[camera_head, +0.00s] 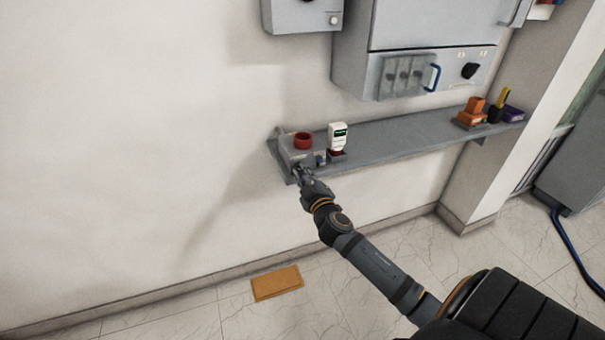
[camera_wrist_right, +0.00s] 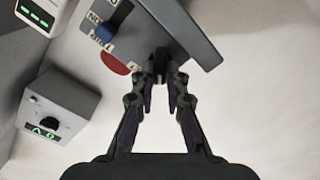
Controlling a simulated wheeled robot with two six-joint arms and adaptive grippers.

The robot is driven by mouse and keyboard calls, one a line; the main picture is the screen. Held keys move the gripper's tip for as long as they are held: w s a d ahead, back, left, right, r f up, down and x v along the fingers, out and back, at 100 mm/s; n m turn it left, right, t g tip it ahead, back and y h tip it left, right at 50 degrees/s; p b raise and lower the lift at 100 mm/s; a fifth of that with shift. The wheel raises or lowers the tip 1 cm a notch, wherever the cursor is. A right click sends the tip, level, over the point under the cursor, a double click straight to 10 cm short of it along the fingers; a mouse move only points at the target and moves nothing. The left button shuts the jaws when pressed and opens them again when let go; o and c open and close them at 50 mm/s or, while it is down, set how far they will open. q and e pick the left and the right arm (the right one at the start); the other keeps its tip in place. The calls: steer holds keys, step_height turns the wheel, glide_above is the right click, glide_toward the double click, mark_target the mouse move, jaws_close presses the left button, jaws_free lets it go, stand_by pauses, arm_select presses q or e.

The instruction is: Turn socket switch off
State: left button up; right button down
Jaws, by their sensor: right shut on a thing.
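A grey socket box (camera_head: 301,152) stands at the left end of the wall shelf, with a red round part (camera_head: 303,140) on top. In the wrist view the box (camera_wrist_right: 180,22) fills the top, with a blue switch part (camera_wrist_right: 107,32), lettering beside it and a partly hidden red part (camera_wrist_right: 115,64). My right gripper (camera_head: 299,172) is at the front of the box. In the wrist view its fingertips (camera_wrist_right: 162,72) close on a small dark part at the box's edge, which they largely cover. My left gripper is out of view.
A white device (camera_head: 338,135) with a green display stands just right of the box on the grey shelf (camera_head: 405,133). Orange, yellow and purple items (camera_head: 489,110) sit at the shelf's right end. A grey cabinet (camera_head: 440,35) hangs above. A tan board (camera_head: 277,283) lies on the floor.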

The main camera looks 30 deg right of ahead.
steer(key=n+p, duration=0.1)
steer(key=n, duration=0.4)
steer(key=shift+f+n+p, duration=0.2)
steer(key=shift+n+p, duration=0.55)
steer(key=shift+n, duration=1.25)
steer(key=c, duration=1.4)
jaws_free()
steer(key=shift+a, duration=0.1)
steer(key=shift+o, duration=0.2)
steer(key=shift+s, duration=0.1)
steer(key=v, duration=1.1)
steer(key=shift+s, duration=0.4)
steer(key=shift+f, duration=0.1)
